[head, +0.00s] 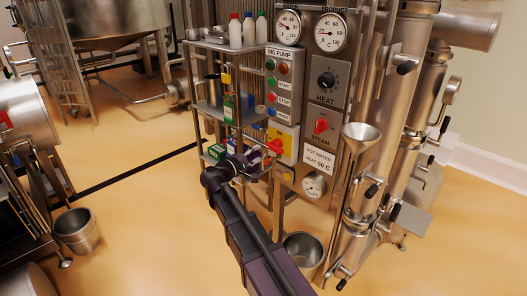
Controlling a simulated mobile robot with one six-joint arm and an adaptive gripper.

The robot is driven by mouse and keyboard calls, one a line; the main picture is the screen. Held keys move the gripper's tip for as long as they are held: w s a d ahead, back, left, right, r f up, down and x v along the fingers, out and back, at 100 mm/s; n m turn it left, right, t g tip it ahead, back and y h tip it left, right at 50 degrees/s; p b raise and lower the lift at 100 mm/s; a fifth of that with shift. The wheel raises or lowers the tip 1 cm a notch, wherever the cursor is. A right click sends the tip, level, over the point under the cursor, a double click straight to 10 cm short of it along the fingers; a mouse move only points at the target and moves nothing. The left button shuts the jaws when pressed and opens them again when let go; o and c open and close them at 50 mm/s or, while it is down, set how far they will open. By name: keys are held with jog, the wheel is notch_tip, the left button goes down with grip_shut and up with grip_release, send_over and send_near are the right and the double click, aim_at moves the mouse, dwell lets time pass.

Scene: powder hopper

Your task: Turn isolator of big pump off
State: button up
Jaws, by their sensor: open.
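The big pump panel (279,90) is a grey plate labelled BIG PUMP with green and red buttons, in the middle of the head view. Below its buttons sits a yellow isolator plate (289,135) with a red knob (275,145). The knob's exact angle is too small to tell. My arm reaches up from the bottom, and my gripper (250,163) is just below and left of the knob, in front of the lower shelf. The gripper is open. No contact with the knob can be made out. The gripper hides part of the lower shelf.
A shelf rack (213,105) with bottles and small boxes stands left of the panel. To the right are a HEAT knob (326,79), a red STEAM knob (321,126) and a metal funnel (361,133). A bucket (303,250) stands below. Floor at left centre is clear.

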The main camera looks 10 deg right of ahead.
jog(key=shift+v, duration=2.6)
jog(key=s+d+f+m+g+y, duration=0.4)
jog(key=s+d+f+g+y, duration=0.15)
jog(key=s+d+f, duration=0.45)
jog(key=s+f+m+g+y, duration=0.3)
jog(key=s+f+g+y, duration=0.2)
jog(key=s+f+y, duration=0.55)
notch_tip(320, 180, up, 27)
jog(key=s+h+p, duration=0.1)
jog(key=p, duration=2.4)
jog(key=shift+s+d+r, duration=0.15)
jog(key=shift+s+r, duration=0.05)
jog(key=shift+s, duration=0.15)
